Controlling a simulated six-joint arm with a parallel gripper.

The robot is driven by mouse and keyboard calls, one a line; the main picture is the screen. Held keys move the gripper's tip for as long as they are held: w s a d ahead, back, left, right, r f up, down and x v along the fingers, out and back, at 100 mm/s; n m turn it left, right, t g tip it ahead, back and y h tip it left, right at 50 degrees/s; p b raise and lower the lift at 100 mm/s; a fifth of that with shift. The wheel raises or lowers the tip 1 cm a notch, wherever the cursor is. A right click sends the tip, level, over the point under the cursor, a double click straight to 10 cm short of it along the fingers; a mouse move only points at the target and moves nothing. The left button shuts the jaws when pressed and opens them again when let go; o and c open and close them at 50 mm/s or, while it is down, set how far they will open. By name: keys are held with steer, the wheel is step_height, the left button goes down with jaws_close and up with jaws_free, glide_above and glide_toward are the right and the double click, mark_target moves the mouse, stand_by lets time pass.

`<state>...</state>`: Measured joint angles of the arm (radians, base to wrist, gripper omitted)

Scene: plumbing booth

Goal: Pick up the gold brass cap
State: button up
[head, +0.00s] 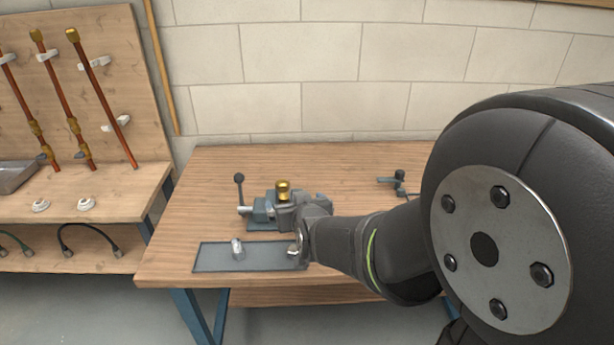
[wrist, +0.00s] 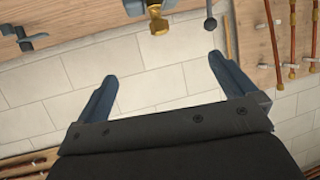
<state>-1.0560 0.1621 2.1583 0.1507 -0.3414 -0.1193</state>
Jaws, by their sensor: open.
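The gold brass cap (head: 283,190) stands at the top of the grey-blue vise (head: 262,212) on the wooden bench. In the wrist view the cap (wrist: 160,26) shows at the top centre, with a grey part of the vise beside it. My gripper (wrist: 162,66) is open, its two blue-grey fingers spread wide with only wall visible between them. The cap lies beyond the fingertips, roughly in line with the gap, and is not held. In the head view my wrist and arm cover the right part of the vise, and the fingers are hard to make out.
A dark mat (head: 213,262) lies in front of the vise with a silver fitting (head: 237,248) on it. A grey tool (head: 399,182) sits at the back right of the bench. The vise handle (head: 239,186) sticks up on the left. A wooden rack with copper pipes (head: 56,93) stands left.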

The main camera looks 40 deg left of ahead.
steer(key=x, duration=0.9)
steer(key=shift+a, duration=0.15)
stand_by(0.5)
steer(key=v, duration=1)
steer(key=shift+w+a+f, duration=0.1)
steer(key=shift+w, duration=0.05)
steer(key=x, duration=0.6)
stand_by(1.0)
steer(key=shift+a, duration=0.1)
